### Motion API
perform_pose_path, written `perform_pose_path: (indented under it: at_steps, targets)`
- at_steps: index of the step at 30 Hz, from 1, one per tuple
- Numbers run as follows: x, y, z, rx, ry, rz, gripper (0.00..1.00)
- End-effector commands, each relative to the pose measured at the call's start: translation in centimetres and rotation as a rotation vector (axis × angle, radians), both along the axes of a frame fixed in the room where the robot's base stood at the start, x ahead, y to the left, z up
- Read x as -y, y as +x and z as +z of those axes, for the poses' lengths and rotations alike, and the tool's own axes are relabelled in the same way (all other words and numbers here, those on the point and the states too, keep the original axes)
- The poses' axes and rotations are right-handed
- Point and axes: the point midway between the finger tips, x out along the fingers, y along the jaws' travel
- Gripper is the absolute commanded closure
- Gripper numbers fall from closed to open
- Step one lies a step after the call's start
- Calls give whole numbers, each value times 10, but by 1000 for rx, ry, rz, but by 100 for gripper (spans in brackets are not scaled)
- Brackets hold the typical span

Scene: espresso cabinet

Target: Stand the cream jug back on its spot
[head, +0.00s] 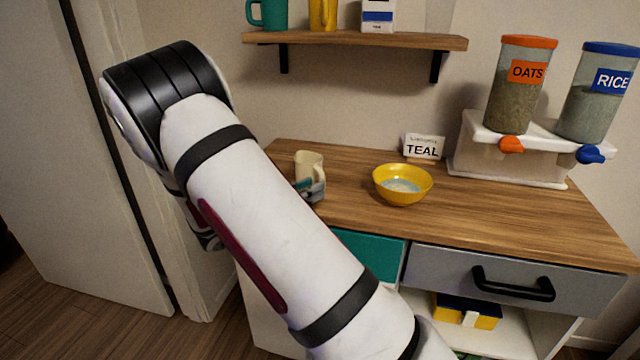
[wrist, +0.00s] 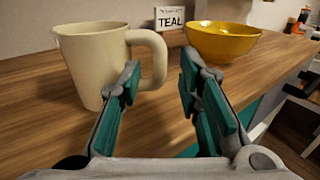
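The cream jug (head: 308,163) stands upright on the wooden counter, near its left end. In the wrist view the jug (wrist: 92,60) is at the left, with its handle (wrist: 160,62) pointing right. My gripper (wrist: 160,70) is open, with its teal-padded fingers apart. The left finger overlaps the handle's lower part in the picture, and the handle's outer side shows between the fingertips. I cannot tell whether anything touches. In the head view only a bit of my gripper (head: 313,188) shows in front of the jug, beyond my arm. No marked spot for the jug can be made out.
A yellow bowl (head: 402,186) with pale contents stands right of the jug. Behind it is a TEAL card (head: 422,148). Oats (head: 517,85) and rice (head: 598,95) dispensers stand at the right. A shelf (head: 355,40) with a teal mug (head: 270,14) hangs above. The counter's right front is clear.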

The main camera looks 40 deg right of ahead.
Motion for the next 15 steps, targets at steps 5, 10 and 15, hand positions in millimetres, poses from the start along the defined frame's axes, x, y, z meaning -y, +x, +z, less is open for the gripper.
perform_pose_path:
  at_steps: [5,10,15]
  targets:
    - [-39,-2,0,2,0,3,68]
    - [-64,-4,0,0,-1,1,68]
    - [-76,-7,1,4,3,-4,68]
